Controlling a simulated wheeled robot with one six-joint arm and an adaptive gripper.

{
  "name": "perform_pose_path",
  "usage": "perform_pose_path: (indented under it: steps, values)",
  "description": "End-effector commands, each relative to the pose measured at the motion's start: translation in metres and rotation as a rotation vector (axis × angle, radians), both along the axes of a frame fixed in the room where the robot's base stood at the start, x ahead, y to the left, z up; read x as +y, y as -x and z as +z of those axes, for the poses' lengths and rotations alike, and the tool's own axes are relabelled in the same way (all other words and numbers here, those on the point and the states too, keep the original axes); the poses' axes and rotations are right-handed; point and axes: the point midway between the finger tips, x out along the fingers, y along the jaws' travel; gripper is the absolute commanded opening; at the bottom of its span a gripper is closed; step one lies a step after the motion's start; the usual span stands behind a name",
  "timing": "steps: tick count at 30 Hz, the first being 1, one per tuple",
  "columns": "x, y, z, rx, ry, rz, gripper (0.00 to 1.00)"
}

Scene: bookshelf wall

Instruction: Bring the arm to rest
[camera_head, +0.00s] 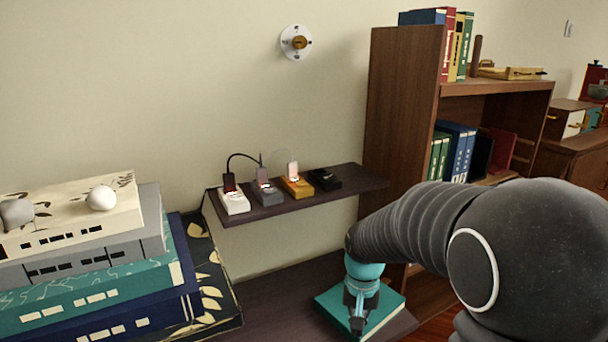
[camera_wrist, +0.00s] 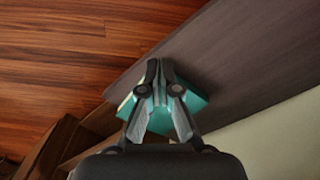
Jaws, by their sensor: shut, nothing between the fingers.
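My gripper (camera_head: 358,322) hangs at the end of my arm, pointing down over a teal book (camera_head: 385,312) that lies flat on the lower dark shelf. The gripper is shut and empty. In the wrist view, the closed fingertips (camera_wrist: 159,66) appear in front of the teal book (camera_wrist: 190,108), and the fingers hide part of it. I cannot tell whether the fingertips touch the book. My dark arm fills the lower right of the head view.
A narrow wall shelf (camera_head: 300,204) holds several small corded devices left of my arm. A wooden bookcase (camera_head: 400,110) stands behind my arm. Large stacked books (camera_head: 90,285) fill the left. A round wall fitting (camera_head: 296,42) is above. Open wooden floor (camera_wrist: 70,40) shows in the wrist view.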

Motion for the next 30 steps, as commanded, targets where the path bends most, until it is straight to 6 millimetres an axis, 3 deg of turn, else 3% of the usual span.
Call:
perform_pose_path:
  steps: [6,18,24,30]
  values:
    - [-0.012,0.052,0.042,-0.080,-0.003,0.141,0.00]
    - [-0.028,0.138,0.091,-0.255,0.015,0.250,0.00]
    - [-0.035,0.172,0.110,-0.366,0.028,0.229,0.00]
    - [-0.038,0.187,0.132,-0.470,0.040,0.214,0.00]
